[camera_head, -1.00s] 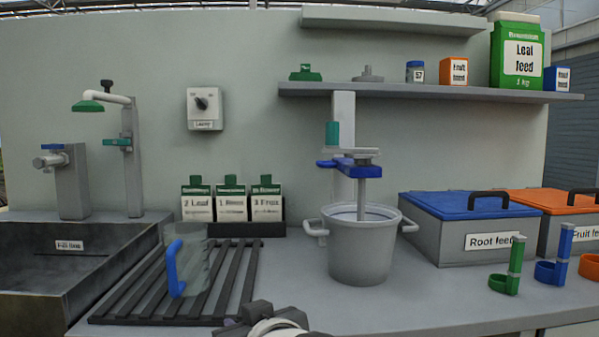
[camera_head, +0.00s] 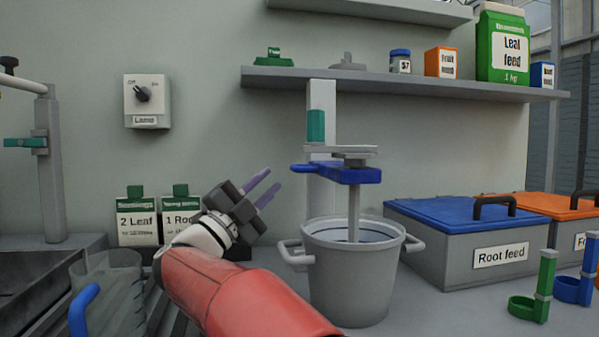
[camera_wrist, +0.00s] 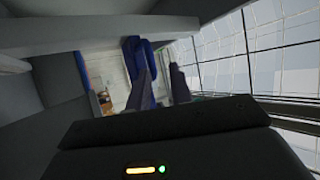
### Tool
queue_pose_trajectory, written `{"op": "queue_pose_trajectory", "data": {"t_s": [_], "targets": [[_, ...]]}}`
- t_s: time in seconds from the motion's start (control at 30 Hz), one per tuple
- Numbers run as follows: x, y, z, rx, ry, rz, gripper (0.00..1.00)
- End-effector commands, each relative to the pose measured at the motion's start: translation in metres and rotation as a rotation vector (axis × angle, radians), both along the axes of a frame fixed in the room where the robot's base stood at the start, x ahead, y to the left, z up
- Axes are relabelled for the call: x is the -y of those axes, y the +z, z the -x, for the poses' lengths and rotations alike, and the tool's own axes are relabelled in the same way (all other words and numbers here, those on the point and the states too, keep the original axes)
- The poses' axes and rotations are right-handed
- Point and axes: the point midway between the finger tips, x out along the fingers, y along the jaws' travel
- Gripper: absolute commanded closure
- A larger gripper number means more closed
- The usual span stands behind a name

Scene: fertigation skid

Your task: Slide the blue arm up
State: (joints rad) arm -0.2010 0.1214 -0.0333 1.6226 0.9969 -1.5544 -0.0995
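The blue arm (camera_head: 345,173) sticks out from a pale upright post (camera_head: 322,120) above a grey pot (camera_head: 352,275). Its blue handle end (camera_head: 303,168) points left, and a grey rod (camera_head: 354,213) runs from it down into the pot. My gripper (camera_head: 272,180) is left of the handle end and slightly lower in the picture. Its two purple fingers are apart, with nothing seen between them. In the wrist view a blue part (camera_wrist: 133,52) shows just beyond the fingers. I cannot tell whether a finger touches the blue arm.
A shelf (camera_head: 400,84) with bottles and boxes runs above the post. A clear jug (camera_head: 120,280) with a blue handle stands at lower left, before labelled cartons (camera_head: 137,222). A root feed bin (camera_head: 460,245) with a blue lid is at right.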

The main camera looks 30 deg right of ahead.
Motion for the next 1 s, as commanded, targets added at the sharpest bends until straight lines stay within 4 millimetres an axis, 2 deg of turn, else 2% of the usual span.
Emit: {"op": "queue_pose_trajectory", "data": {"t_s": [0.17,0.7,1.0], "targets": [[0.001,-0.011,0.003,0.047,-0.079,-0.037,0.78],[0.061,0.026,-0.007,0.048,-0.083,-0.039,0.78],[0.066,0.028,-0.008,0.048,-0.082,-0.038,0.78]]}}
